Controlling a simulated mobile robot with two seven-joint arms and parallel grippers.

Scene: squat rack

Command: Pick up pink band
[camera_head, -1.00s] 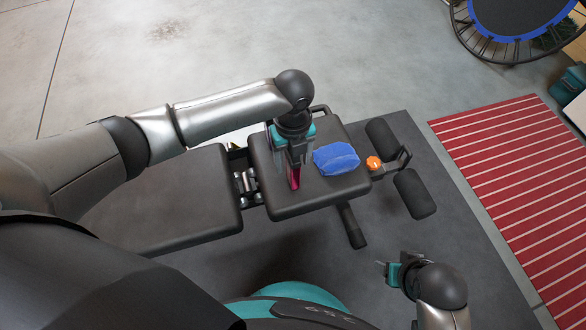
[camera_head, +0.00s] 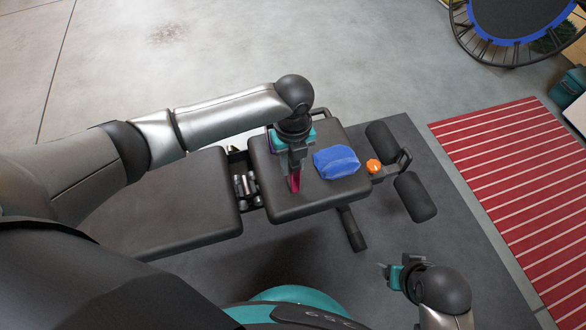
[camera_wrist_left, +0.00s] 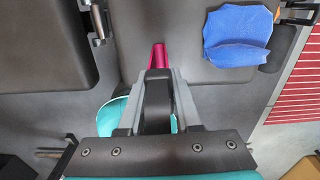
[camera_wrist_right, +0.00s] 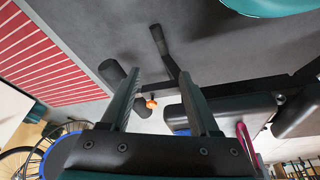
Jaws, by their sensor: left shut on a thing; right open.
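The pink band (camera_head: 295,182) is at the fingertips of my left gripper (camera_head: 293,177), over the black bench seat. In the left wrist view the pink band (camera_wrist_left: 158,57) sticks out past the closed fingers (camera_wrist_left: 157,75), which hide part of it. My left gripper is shut on it. I cannot tell whether the band still touches the pad. My right gripper (camera_head: 384,270) is open and empty, off the front right of the bench. In the right wrist view its fingers (camera_wrist_right: 160,92) stand apart, and a pink strip (camera_wrist_right: 246,140) shows beyond them.
A blue cloth-like pouch (camera_head: 337,161) lies on the bench seat (camera_head: 290,209), right of my left gripper. The longer bench pad (camera_head: 180,215) is at left. An orange knob (camera_head: 374,165) and foam rollers (camera_head: 415,195) are at right. A red striped mat (camera_head: 520,180) and trampoline lie beyond.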

